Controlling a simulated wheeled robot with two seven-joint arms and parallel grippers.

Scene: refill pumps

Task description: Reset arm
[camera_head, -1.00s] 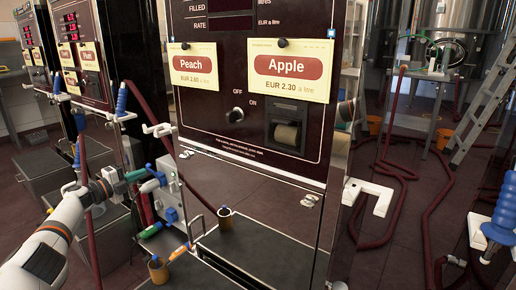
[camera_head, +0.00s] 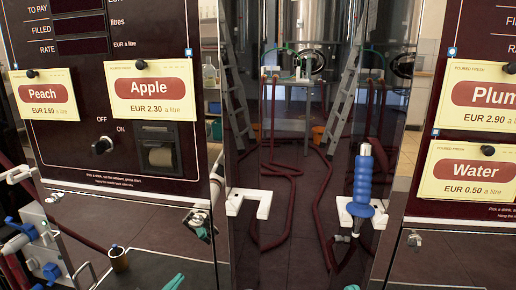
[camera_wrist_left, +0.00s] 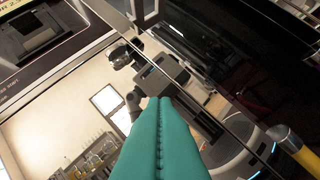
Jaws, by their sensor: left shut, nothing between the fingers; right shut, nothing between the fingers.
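My left gripper (camera_head: 174,283) shows only as teal fingertips at the bottom of the head view, in front of the lower panel of the Apple pump (camera_head: 160,215). In the left wrist view its two long teal fingers (camera_wrist_left: 160,105) lie together, shut with nothing between them. A small teal tip of my right gripper (camera_head: 352,288) shows at the bottom edge of the head view, right of centre. It is shut and most of it is hidden below the frame.
A blue nozzle (camera_head: 363,185) stands upright in a white holder at centre right. An empty white bracket (camera_head: 249,203) is left of it. The Plum and Water pump (camera_head: 460,250) is at right. Red hoses lie on the floor behind.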

